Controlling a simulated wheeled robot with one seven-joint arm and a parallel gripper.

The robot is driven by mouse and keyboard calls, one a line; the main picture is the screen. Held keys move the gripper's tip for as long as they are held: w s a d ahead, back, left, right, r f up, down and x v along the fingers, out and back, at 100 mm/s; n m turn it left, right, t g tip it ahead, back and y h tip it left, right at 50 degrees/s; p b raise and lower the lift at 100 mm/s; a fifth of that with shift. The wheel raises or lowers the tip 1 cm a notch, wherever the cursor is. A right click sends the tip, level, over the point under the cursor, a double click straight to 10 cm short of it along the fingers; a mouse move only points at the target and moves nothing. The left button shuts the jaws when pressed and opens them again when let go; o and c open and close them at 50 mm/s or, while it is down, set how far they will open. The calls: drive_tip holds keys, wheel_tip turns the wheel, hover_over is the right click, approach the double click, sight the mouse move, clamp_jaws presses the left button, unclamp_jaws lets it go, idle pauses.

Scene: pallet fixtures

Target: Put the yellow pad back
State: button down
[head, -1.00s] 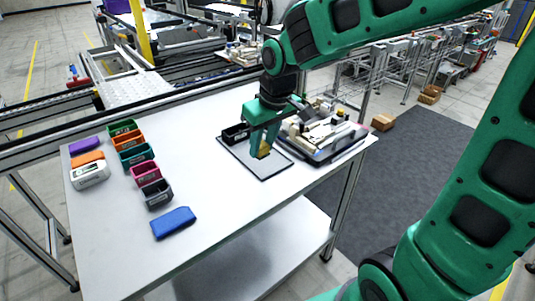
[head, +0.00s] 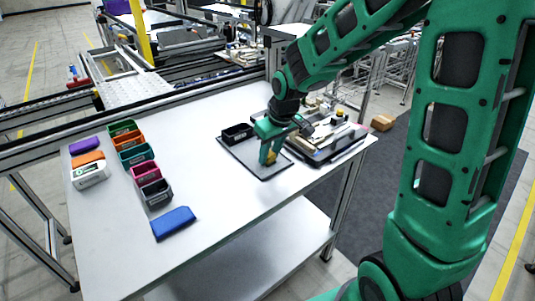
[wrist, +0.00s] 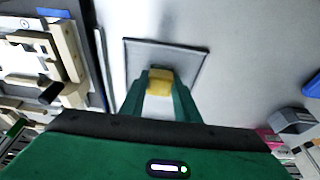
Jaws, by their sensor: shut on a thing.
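The yellow pad (head: 271,157) is held between the fingertips of my gripper (head: 268,155), over the grey mat (head: 268,172) on the table. In the wrist view the yellow pad (wrist: 159,82) sits between my two green fingers, with the grey mat (wrist: 182,58) beyond it. I cannot tell whether the pad touches the mat. A small black open bin (head: 237,133) stands at the mat's far left corner. My fingers hide part of the pad.
A tray with a fixture (head: 325,140) lies right of the mat. A blue pad (head: 173,223) lies near the front edge. The table's middle is clear.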

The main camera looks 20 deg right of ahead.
drive_tip(key=c, duration=1.4)
unclamp_jaws()
drive_tip(key=shift+f, duration=0.1)
drive_tip(key=shift+o, duration=0.2)
drive_tip(key=v, duration=1.2)
drive_tip(key=s+d+f+m+g, duration=0.1)
drive_tip(key=s+d+m, duration=0.4)
drive_tip(key=s, duration=0.8)
drive_tip(key=s+d+f+m+g, duration=0.2)
drive_tip(key=s+d+m, duration=0.3)
drive_tip(key=s+d, duration=0.5)
drive_tip(key=s+f, duration=0.1)
drive_tip(key=s, duration=0.3)
drive_tip(key=shift+s+d+f+h, duration=0.2)
drive_tip(key=shift+s+d+h, duration=0.15)
drive_tip(key=shift+d+h, duration=0.05)
